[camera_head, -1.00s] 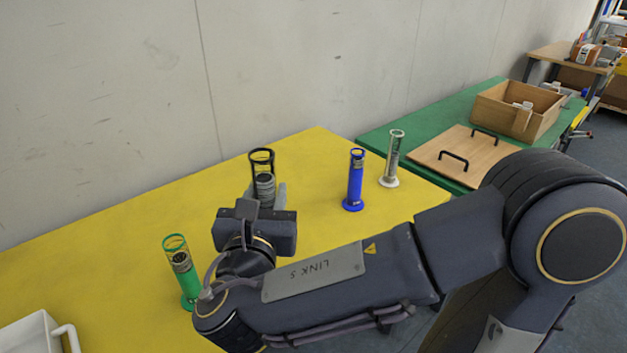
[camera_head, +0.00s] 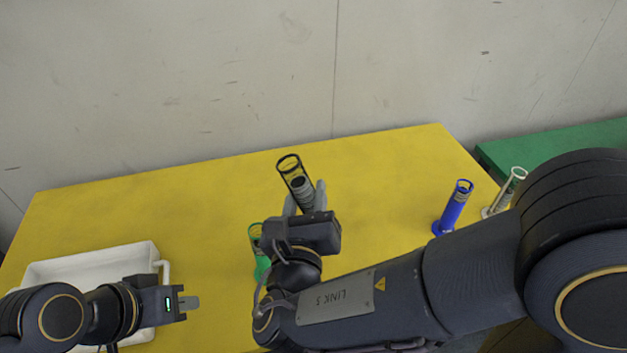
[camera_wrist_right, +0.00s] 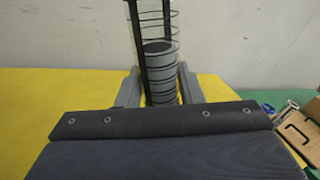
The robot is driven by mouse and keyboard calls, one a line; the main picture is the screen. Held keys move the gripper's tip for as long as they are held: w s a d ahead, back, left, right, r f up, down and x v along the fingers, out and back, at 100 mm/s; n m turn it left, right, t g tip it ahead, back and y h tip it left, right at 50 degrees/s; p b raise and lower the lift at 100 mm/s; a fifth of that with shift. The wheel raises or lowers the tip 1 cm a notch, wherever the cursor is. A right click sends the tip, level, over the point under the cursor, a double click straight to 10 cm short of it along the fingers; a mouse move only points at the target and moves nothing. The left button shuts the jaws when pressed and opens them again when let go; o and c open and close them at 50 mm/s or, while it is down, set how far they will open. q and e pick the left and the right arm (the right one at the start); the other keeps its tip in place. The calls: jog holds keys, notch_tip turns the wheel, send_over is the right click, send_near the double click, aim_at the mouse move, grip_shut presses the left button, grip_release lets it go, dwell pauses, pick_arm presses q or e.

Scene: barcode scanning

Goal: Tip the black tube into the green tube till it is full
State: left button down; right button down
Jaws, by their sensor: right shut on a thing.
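The black tube (camera_head: 289,170) is an open wire-framed cylinder with a grey ribbed stack inside. In the head view its top leans to the left. My right gripper (camera_head: 305,198) is shut on its lower part; the right wrist view shows the black tube (camera_wrist_right: 136,35) between the two fingers (camera_wrist_right: 160,88). Its base is hidden. The green tube (camera_head: 257,238) stands in front and to the left of it, partly hidden by my right wrist, so its filling cannot be seen. My left gripper (camera_head: 188,303) is at the lower left, apart from both tubes; its finger gap is not clear.
A white tray (camera_head: 150,250) with a handle lies on the left of the yellow table (camera_head: 390,160), behind my left arm. A blue tube (camera_head: 454,208) and a white tube (camera_head: 511,183) stand at the right, beyond my right forearm. The wall (camera_head: 200,80) rises behind.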

jog(key=shift+a+f+n+p, duration=0.3)
jog(key=shift+f+n+p, duration=0.4)
jog(key=shift+n+p, duration=1.45)
jog(key=shift+a+f+n+p, duration=0.25)
jog(key=shift+f+n+p, duration=0.45)
jog(key=shift+n+p, duration=1.4)
jog(key=shift+a+f+n+p, duration=0.3)
jog(key=shift+f+n+p, duration=0.65)
jog(key=shift+n, duration=2.1)
jog(key=shift+r, duration=0.25)
jog(key=shift+p, duration=0.35)
jog(key=shift+f+n+p, duration=0.15)
jog(key=shift+n+p, duration=1.35)
jog(key=shift+n, duration=0.1)
